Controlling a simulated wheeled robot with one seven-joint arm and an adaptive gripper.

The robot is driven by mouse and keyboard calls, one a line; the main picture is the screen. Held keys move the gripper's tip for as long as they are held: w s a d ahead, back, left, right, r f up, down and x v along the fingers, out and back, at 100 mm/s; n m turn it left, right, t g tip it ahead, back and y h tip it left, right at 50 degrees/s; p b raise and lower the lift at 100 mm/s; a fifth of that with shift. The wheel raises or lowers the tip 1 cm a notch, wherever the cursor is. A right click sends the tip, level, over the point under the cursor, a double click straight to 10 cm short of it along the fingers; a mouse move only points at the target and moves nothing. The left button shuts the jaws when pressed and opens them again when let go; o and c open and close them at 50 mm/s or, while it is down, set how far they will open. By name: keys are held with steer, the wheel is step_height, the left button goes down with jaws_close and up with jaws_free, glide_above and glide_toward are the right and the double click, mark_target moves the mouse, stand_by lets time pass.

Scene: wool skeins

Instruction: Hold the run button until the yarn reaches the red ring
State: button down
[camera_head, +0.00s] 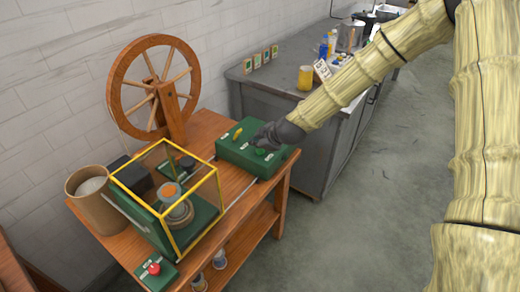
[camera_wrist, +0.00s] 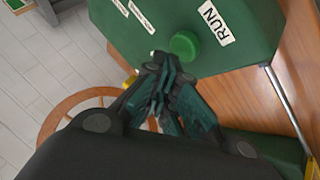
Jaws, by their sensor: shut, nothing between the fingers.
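The green control box (camera_head: 238,152) stands on the wooden bench's right end. Its round green run button (camera_wrist: 185,44) sits beside a RUN label (camera_wrist: 215,24); it also shows in the head view (camera_head: 261,152). My gripper (camera_wrist: 162,85) is shut and empty, its fingertips close to the button's edge; I cannot tell whether they touch it. In the head view my gripper (camera_head: 268,141) is over the box. A winder with a grey and orange wound body (camera_head: 175,203) sits inside a yellow-framed clear guard (camera_head: 165,224). I cannot make out a red ring.
A red button (camera_head: 154,268) on a small green box is at the bench's front. A yellow lever (camera_head: 237,134) is on the control box. A grey counter (camera_head: 270,87) is beyond.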

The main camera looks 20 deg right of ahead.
mark_target(257, 152)
steer(key=shift+r, duration=0.15)
steer(key=shift+r+p, duration=1.85)
steer(key=shift+r, duration=0.65)
